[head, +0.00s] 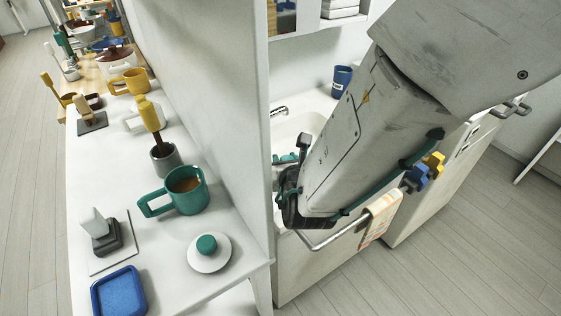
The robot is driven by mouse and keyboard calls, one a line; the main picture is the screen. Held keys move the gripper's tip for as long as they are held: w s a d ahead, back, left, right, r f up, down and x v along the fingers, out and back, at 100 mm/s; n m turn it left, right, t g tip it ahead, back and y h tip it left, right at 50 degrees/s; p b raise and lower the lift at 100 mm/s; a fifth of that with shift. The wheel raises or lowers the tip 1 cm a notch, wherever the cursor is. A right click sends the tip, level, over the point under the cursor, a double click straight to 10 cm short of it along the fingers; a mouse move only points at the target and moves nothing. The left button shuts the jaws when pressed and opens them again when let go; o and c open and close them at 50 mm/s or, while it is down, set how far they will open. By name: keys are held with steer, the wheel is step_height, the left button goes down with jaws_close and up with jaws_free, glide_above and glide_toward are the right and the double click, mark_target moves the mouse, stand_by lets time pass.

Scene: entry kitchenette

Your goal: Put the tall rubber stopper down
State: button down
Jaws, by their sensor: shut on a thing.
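My gripper (290,172) is at the lower left end of my arm, over the sink area just right of the white partition. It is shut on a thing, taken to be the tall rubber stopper. My arm and the partition edge hide most of the fingers and the held thing. Small teal parts show beside the gripper, but I cannot tell whether they belong to the stopper. I cannot see what is directly under it.
The white sink (297,127) with its tap (279,111) lies behind my gripper. A blue cup (341,80) stands beyond it. A towel (379,219) hangs on the front rail (335,236). Left of the partition (225,90), a teal mug (184,193) and blue tray (119,293) occupy a white table.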

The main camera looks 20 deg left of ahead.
steer(key=shift+a+f, duration=0.1)
steer(key=shift+f, duration=1.65)
steer(key=shift+f, duration=0.1)
steer(key=c, duration=1.1)
jaws_free()
steer(key=shift+f, duration=0.1)
